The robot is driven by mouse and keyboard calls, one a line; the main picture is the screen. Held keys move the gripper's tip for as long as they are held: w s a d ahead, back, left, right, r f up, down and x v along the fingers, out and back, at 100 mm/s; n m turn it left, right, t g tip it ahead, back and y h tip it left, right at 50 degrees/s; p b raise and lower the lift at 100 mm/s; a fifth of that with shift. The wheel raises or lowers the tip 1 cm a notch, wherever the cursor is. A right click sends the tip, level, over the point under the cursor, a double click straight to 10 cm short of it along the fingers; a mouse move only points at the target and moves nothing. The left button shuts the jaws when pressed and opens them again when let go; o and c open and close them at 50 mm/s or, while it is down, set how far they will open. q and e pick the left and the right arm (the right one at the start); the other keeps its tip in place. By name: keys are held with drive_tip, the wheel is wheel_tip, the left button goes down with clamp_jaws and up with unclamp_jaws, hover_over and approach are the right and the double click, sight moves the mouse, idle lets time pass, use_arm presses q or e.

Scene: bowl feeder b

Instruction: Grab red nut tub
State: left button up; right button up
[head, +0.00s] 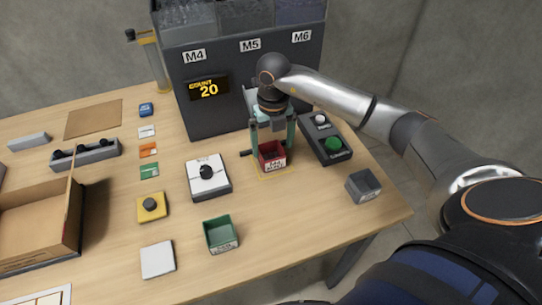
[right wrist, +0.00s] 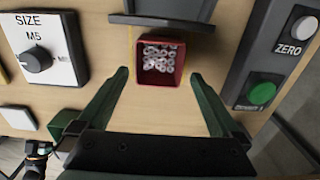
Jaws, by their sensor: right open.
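The red nut tub (head: 272,157) stands on the table below the front of the feeder. In the right wrist view the red tub (right wrist: 160,79) holds several small silvery nuts. My right gripper (head: 272,135) reaches down over it, its two green fingers on the left and right of the tub. In the right wrist view my right gripper (right wrist: 160,80) is open, with a gap between each finger and the tub walls. My left gripper is not in view.
The dark feeder (head: 250,80) with a count of 20 stands behind the tub. The size dial box (head: 208,177) is left of it, the button box (head: 327,138) close on the right. A green tub (head: 220,234) and a grey block (head: 363,186) stand nearer the front.

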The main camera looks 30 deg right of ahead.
sight(272, 155)
wheel_tip(272, 155, down, 5)
drive_tip(key=shift+w+a+f+p, duration=0.1)
drive_tip(key=shift+p, duration=0.2)
drive_tip(key=shift+c, duration=0.4)
drive_tip(key=c, duration=1.1)
drive_tip(key=shift+r, duration=0.2)
drive_tip(key=shift+c, duration=0.2)
